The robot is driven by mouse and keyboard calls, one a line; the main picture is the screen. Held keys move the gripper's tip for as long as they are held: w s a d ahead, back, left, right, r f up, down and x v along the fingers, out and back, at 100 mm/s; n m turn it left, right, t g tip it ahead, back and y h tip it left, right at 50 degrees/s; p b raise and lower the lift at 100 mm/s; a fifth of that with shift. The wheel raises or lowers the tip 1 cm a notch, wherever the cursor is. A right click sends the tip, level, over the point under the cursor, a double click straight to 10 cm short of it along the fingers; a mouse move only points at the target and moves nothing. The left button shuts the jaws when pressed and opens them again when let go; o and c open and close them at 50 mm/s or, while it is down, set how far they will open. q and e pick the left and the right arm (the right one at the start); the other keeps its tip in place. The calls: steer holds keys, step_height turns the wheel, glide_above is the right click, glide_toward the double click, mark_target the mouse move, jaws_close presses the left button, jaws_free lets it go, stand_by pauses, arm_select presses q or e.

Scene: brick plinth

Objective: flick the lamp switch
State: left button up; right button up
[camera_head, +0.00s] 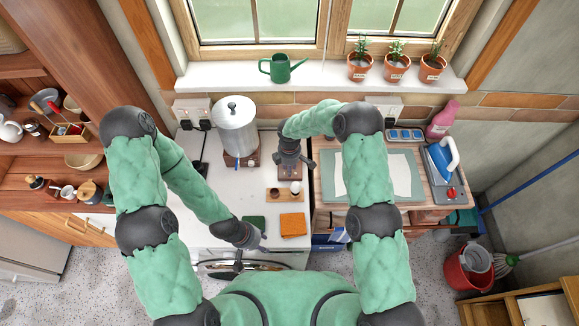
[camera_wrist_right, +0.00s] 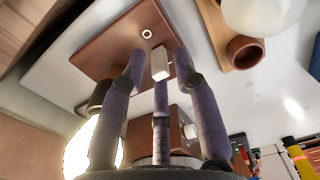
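In the right wrist view, a white switch lever (camera_wrist_right: 160,63) stands on a reddish-brown plate (camera_wrist_right: 110,50) with a small white ring. My right gripper (camera_wrist_right: 160,68) has its fingers spread around the lever, with gaps between them; contact cannot be told. A bright white glowing shape (camera_wrist_right: 92,148) beside a dark cylindrical piece looks like the lamp's bulb, partly behind a finger. In the head view my right gripper (camera_head: 290,168) points down at the back of the white counter and hides the switch. My left gripper (camera_head: 262,246) is low at the counter's front edge, fingers apart and empty.
A metal urn (camera_head: 236,125) stands left of my right gripper. A small wooden board (camera_head: 272,195) with cups, an orange cloth (camera_head: 293,224) and a dark green cloth (camera_head: 254,223) lie in front.

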jaws_close()
steer(key=shift+d+y, duration=0.4)
steer(key=shift+y, duration=0.4)
arm_select(q)
steer(key=shift+f, duration=0.15)
arm_select(e)
steer(key=shift+d+y, duration=0.15)
steer(key=shift+y, duration=0.55)
steer(key=shift+o, duration=2.3)
jaws_free()
